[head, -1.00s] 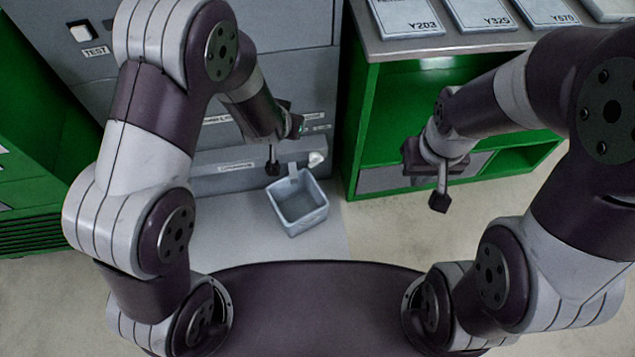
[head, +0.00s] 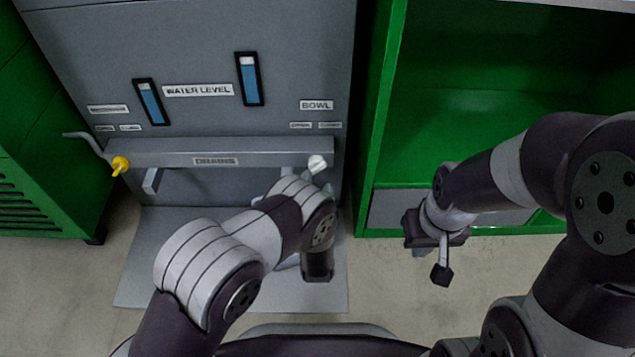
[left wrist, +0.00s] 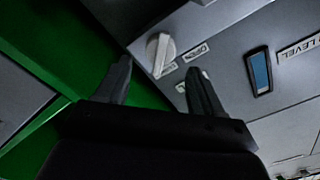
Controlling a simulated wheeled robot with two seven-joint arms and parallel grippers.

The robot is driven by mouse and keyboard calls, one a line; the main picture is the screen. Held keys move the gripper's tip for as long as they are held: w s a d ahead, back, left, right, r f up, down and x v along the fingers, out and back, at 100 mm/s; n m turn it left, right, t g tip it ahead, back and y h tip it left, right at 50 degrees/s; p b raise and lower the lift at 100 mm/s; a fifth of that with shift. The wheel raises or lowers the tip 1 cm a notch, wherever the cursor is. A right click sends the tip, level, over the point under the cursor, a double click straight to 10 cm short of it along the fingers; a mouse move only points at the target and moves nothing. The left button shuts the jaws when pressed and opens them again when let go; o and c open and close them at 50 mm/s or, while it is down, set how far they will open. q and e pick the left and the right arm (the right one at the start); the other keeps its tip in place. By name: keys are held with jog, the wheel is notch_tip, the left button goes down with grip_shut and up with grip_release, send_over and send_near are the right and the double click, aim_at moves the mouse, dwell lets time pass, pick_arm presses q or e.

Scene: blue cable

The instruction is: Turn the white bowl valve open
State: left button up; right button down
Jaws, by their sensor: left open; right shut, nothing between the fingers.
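The white bowl valve (head: 317,164) sits at the right end of the grey drains bar, below the BOWL label (head: 316,105). In the left wrist view the white knob (left wrist: 160,54) is just beyond and between the fingertips of my left gripper (left wrist: 158,70), which is open and empty. I see no contact with the knob. In the head view my left arm hides most of that gripper. My right gripper (head: 441,270) is shut and empty, in front of the green cabinet, well right of the valve.
A yellow valve (head: 120,165) is at the left end of the drains bar (head: 215,153). Two blue water level gauges (head: 250,80) are above it. The green cabinet (head: 370,130) stands close on the right. A grey platform (head: 190,285) lies below the panel.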

aim_at(317, 171)
pick_arm(q)
jog(key=w+b, duration=0.1)
jog(key=w, duration=0.3)
jog(key=shift+w, duration=0.15)
jog(key=c, duration=1.1)
jog(key=shift+o, duration=0.2)
pick_arm(e)
notch_tip(317, 171, down, 2)
jog(key=shift+f, duration=0.15)
